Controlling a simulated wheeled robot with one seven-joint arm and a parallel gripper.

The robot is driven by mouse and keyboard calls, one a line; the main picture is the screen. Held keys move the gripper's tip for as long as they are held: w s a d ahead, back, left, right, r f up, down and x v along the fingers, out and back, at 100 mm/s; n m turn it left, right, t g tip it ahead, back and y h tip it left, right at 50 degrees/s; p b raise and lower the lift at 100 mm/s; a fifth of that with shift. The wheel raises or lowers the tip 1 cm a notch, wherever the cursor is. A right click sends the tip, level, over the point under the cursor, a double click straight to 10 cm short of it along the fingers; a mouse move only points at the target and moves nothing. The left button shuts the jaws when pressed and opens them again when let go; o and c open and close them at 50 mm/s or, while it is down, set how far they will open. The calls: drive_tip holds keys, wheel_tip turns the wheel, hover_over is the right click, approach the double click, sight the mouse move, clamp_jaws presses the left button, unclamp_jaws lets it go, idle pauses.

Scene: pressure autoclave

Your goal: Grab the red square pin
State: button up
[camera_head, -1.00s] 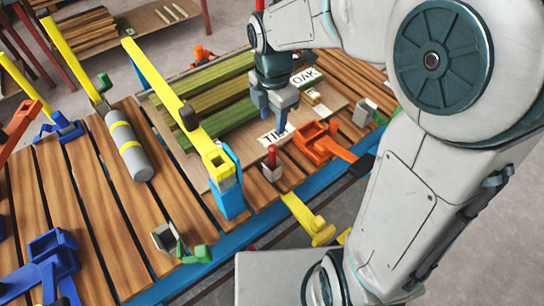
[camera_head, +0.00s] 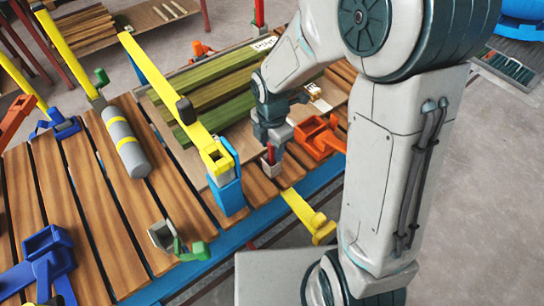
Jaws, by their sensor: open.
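The red square pin (camera_head: 271,155) stands upright in a small grey block near the front edge of the slatted wooden table (camera_head: 92,230). My gripper (camera_head: 272,146) points down over the pin, with its fingers at about the pin's upper part. It is open. The fingers partly cover the pin, and I cannot tell whether they touch it.
A yellow clamp with a blue base (camera_head: 228,192) stands just left of the pin. An orange clamp (camera_head: 318,138) lies close on the right. Green-brown boards (camera_head: 215,92) lie behind.

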drive_tip(key=shift+f, duration=0.15)
drive_tip(key=shift+c, duration=0.3)
clamp_jaws()
